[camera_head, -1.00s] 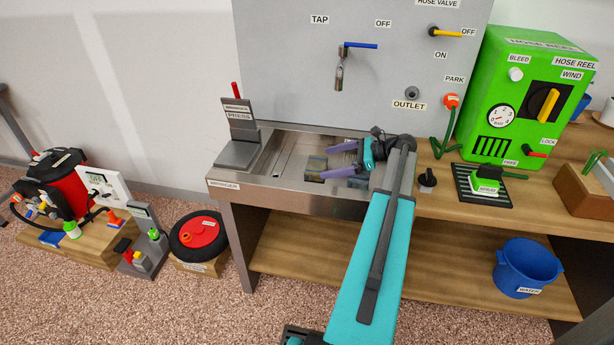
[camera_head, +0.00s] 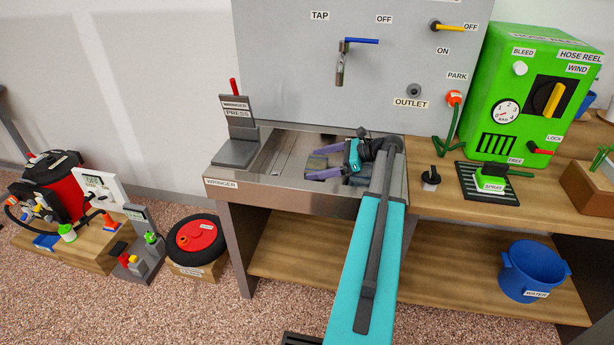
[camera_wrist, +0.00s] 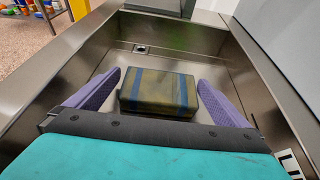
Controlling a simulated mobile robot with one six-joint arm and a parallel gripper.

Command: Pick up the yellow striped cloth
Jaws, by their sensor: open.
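The cloth (camera_wrist: 158,93) is a folded block, dull yellow with blue stripes, lying on the steel sink floor in the wrist view. It shows small in the head view (camera_head: 316,163), partly hidden by my gripper. My gripper (camera_wrist: 160,88) has two purple fingers, spread wide, one on each side of the cloth. A gap of bare steel shows between the cloth and each finger. In the head view my gripper (camera_head: 312,167) is down inside the sink, reaching in from the right.
The steel sink (camera_head: 285,190) has raised walls around the cloth, with a drain (camera_wrist: 141,49) beyond it. The wringer (camera_head: 237,135) stands at its left end and the tap (camera_head: 341,65) hangs above. The spray head (camera_head: 493,178) and green hose reel (camera_head: 535,95) are to the right.

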